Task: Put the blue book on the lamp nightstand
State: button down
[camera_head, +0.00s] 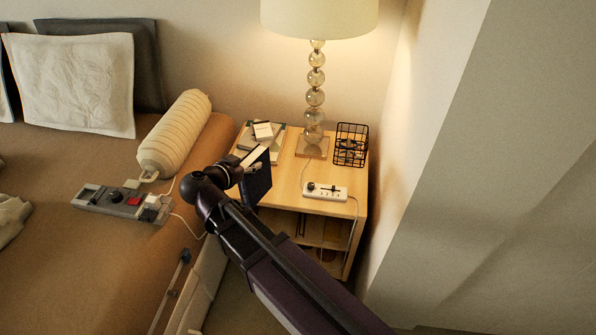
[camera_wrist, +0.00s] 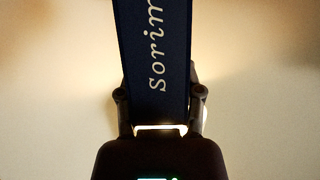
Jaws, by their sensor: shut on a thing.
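The blue book (camera_head: 257,181) is dark navy and held upright at the front left of the nightstand. In the wrist view the book (camera_wrist: 163,60) shows its spine with white lettering. My gripper (camera_wrist: 160,100) is shut on it, one finger on each side. In the head view my gripper (camera_head: 246,164) is partly hidden by my arm and the book. The wooden nightstand (camera_head: 282,192) stands in the corner by the bed. The lamp (camera_head: 315,97) stands at its back. I cannot tell whether the book touches the nightstand top.
A stack of books with a small white item (camera_head: 263,131) lies at the back left of the nightstand. A black wire basket (camera_head: 351,145) is at the right and a white power strip (camera_head: 325,191) at the front. The bed (camera_head: 80,270) holds a grey panel (camera_head: 122,200).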

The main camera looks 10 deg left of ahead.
jog(key=f+b, duration=0.1)
jog(key=f, duration=0.1)
jog(key=shift+w+d+f+b, duration=0.1)
jog(key=shift+d+f+b, duration=0.2)
jog(key=shift+f+b, duration=0.1)
jog(key=w+a+f+b, duration=0.1)
jog(key=w+a, duration=0.8)
jog(key=w, duration=0.4)
jog(key=shift+a+f, duration=0.15)
jog(key=shift+f, duration=0.05)
jog(key=shift+f+b, duration=1.8)
jog(key=shift+b, duration=0.2)
jog(key=shift+f, duration=0.1)
jog(key=shift+c, duration=1.3)
grip_release()
